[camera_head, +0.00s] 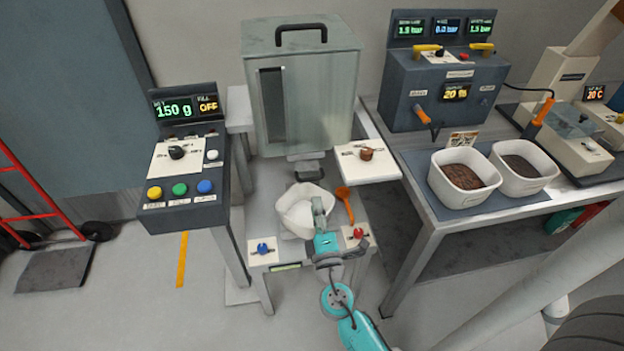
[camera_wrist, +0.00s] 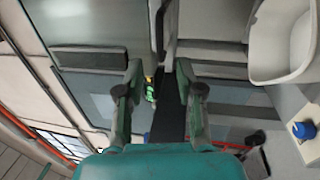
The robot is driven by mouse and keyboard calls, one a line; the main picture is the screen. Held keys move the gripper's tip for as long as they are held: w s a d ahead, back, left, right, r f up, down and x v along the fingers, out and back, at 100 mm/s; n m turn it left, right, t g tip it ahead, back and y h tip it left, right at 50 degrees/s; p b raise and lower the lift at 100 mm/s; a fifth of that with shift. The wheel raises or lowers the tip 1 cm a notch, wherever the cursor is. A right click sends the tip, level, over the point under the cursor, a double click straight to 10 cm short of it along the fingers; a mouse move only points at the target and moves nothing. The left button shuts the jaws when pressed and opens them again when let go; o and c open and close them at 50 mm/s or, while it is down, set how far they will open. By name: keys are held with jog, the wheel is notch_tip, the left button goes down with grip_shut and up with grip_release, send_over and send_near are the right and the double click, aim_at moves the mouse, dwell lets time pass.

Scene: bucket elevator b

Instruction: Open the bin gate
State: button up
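The bin is a grey metal box (camera_head: 310,110) with a black top handle and a dark slot window, standing at the back of the middle stand. A grey outlet piece (camera_head: 306,166) shows under it; whether this is the gate cannot be told. A white panel with a brown knob (camera_head: 367,154) sits to its right. My gripper (camera_head: 319,200) is in front of and below the outlet, overlapping a white tub (camera_head: 296,213) in the head view. In the wrist view my gripper (camera_wrist: 159,72) is open, its two fingers apart with nothing between them.
Blue (camera_head: 263,248) and red (camera_head: 357,234) knobs sit on the stand's front. An orange scoop (camera_head: 345,203) lies right of the tub. A control console (camera_head: 181,165) stands left. A bench with filled white tubs (camera_head: 463,176) stands right.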

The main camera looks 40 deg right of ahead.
aim_at(311, 179)
jog(key=x, duration=0.9)
jog(key=shift+w+d, duration=0.1)
jog(key=shift+w, duration=0.15)
grip_shut()
